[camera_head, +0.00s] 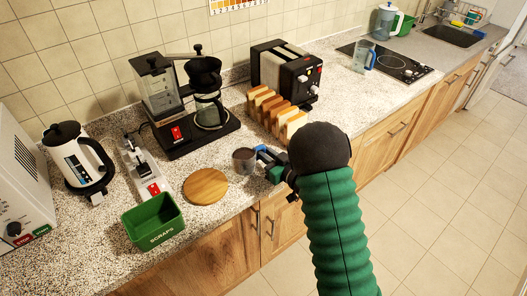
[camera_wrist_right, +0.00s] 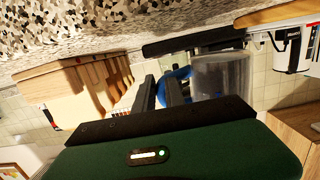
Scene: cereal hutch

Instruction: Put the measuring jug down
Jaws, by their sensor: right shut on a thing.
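The measuring jug (camera_head: 244,160) is a small clear vessel that looks dark inside, with a blue handle (camera_head: 264,153). It is between the round wooden board and the toast rack in the head view. My right gripper (camera_head: 272,166) is shut on the handle, at the jug's right. In the wrist view, which is upside down, the clear jug (camera_wrist_right: 221,75) sits beside the two dark fingers (camera_wrist_right: 160,93), with the blue handle between them. I cannot tell whether its base touches the counter. My left gripper is not in view.
The round wooden board (camera_head: 205,186) and green scraps bin (camera_head: 154,222) are left of the jug. The coffee maker (camera_head: 180,110) stands behind; the bread rack (camera_head: 275,112) and toaster (camera_head: 286,72) are behind right. Another clear jug (camera_head: 363,56) stands by the hob (camera_head: 395,63).

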